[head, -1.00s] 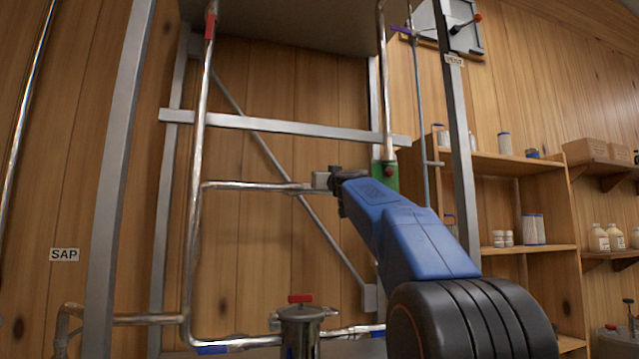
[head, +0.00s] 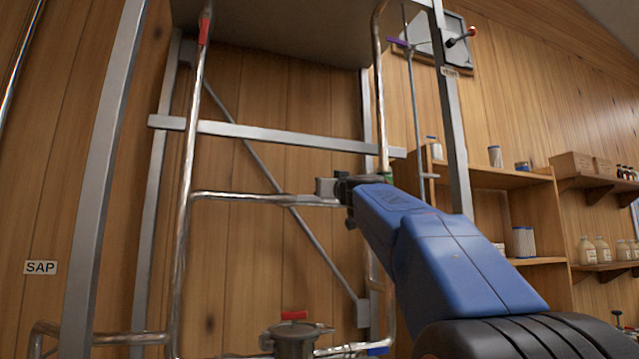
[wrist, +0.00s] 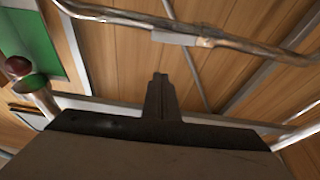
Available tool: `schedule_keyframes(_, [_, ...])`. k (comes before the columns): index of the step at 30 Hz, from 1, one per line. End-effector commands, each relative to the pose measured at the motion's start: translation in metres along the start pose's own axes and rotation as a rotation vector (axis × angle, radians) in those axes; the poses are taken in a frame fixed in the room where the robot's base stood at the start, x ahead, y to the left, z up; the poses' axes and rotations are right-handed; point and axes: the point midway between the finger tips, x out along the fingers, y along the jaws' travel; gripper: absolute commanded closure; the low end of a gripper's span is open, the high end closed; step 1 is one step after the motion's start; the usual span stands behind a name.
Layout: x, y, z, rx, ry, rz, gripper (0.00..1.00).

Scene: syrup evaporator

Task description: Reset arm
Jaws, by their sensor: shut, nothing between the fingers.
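My blue arm reaches up from the lower right in the head view, ending in my gripper (head: 326,188). The gripper is shut and empty. In the head view it overlaps the right part of a horizontal metal pipe (head: 245,197); I cannot tell whether they touch. In the wrist view the closed fingers (wrist: 160,82) point up the picture, and the pipe (wrist: 190,32) crosses beyond them, apart in the picture.
A metal frame (head: 270,134) with pipes stands before me. A canister with a red handle (head: 293,316) is below. A green plate (wrist: 28,45) with a dark red knob shows in the wrist view. Shelves (head: 500,177) with jars stand right.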

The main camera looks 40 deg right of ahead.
Motion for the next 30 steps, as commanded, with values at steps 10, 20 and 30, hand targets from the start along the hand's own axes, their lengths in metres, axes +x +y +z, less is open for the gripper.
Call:
schedule_keyframes(10, [-0.024, 0.000, 0.000, 0.001, 0.000, 0.001, 1.00])
schedule_keyframes(20, [-0.031, -0.016, 0.014, 0.010, -0.030, -0.032, 1.00])
schedule_keyframes(30, [-0.112, -0.135, 0.136, 0.088, -0.319, -0.264, 1.00])
